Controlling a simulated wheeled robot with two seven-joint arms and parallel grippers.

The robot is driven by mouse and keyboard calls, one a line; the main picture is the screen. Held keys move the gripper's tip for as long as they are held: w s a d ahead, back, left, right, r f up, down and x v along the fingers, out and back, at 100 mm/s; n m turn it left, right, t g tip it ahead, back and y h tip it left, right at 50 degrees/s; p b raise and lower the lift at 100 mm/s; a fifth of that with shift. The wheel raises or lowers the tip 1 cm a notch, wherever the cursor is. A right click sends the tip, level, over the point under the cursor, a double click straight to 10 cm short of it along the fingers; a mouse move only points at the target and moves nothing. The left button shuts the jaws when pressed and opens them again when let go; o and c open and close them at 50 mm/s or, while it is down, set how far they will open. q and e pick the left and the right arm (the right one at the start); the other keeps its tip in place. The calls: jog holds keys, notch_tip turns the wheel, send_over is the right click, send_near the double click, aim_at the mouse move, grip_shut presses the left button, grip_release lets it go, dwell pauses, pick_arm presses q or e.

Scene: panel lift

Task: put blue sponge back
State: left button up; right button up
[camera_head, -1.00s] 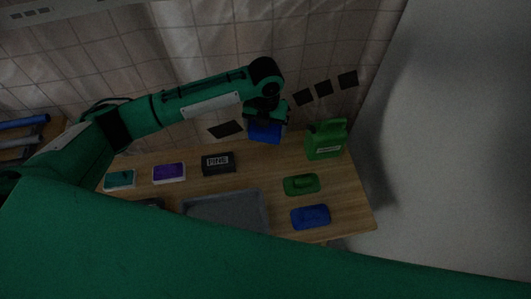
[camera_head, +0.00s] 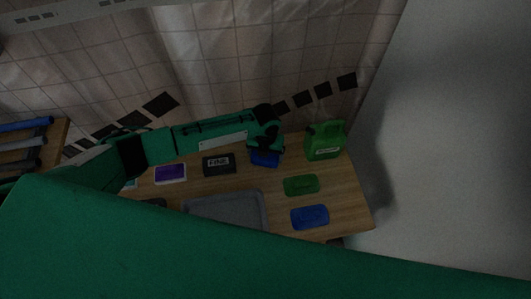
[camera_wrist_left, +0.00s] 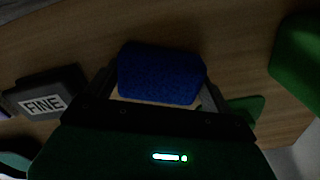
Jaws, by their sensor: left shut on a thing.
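The blue sponge (camera_wrist_left: 160,74) sits between the two fingers of my left gripper (camera_wrist_left: 158,92) in the left wrist view, and the fingers are shut on it. In the head view the blue sponge (camera_head: 265,159) shows just below my left gripper (camera_head: 265,147), low over the back of the wooden table between the black FINE block and the green jug. I cannot tell whether it touches the table. My right gripper is not in view.
The black FINE block (camera_head: 219,164) is left of the sponge, with a purple-topped block (camera_head: 171,173) further left. A green jug (camera_head: 325,140) stands at right. A green pad (camera_head: 301,185), a blue pad (camera_head: 310,216) and a grey tray (camera_head: 227,207) lie in front.

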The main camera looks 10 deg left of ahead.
pick_arm(q)
jog(key=shift+f, duration=0.1)
jog(key=o, duration=0.9)
notch_tip(320, 180, up, 12)
jog(key=shift+r+b, duration=0.15)
jog(key=shift+b, duration=0.5)
jog(key=shift+s, duration=0.1)
